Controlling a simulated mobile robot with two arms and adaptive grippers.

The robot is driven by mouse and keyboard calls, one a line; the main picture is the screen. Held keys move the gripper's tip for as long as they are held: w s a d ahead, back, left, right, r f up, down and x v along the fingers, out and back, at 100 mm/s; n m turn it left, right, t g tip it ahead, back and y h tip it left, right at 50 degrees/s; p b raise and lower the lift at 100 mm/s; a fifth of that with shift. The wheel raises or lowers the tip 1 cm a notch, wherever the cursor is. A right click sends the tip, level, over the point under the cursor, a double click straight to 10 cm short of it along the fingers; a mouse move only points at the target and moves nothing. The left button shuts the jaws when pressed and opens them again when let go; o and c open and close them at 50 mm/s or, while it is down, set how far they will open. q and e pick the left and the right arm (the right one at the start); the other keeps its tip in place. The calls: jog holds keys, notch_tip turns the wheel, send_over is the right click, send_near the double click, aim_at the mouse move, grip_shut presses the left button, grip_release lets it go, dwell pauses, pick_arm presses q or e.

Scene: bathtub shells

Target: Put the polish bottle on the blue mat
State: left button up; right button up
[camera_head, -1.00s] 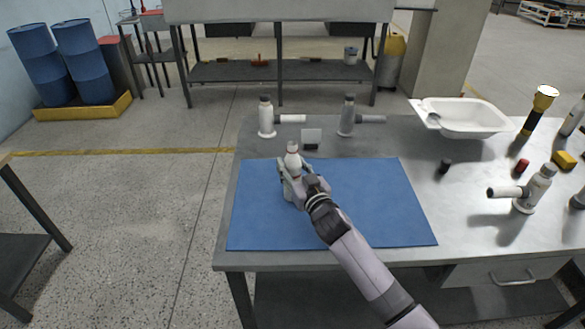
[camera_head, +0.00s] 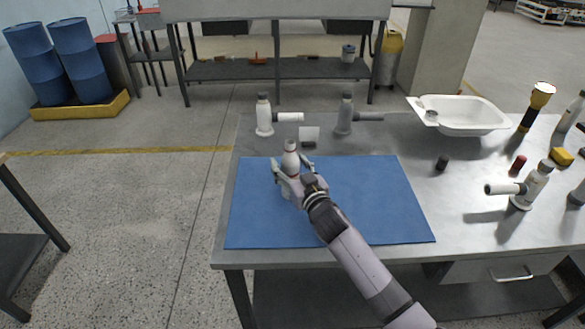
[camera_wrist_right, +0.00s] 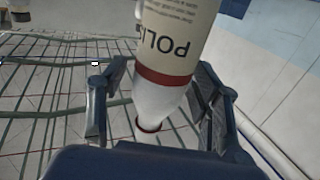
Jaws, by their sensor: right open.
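My right gripper (camera_head: 291,174) is open around the bottle, with one finger on each side. In the right wrist view the bottle (camera_wrist_right: 172,55), lettered "POLI", is between the spread fingers (camera_wrist_right: 160,105), with gaps showing beside it. My left gripper is not in view.
A white tub (camera_head: 465,127) is at the back right. Another white bottle (camera_head: 533,187) and several small items crowd the table's right side.

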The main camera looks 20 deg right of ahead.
jog(key=s+d, duration=0.1)
jog(key=s, duration=1.1)
jog(key=shift+d+r+b, duration=0.15)
jog(key=shift+d+b, duration=0.05)
jog(key=shift+b, duration=0.1)
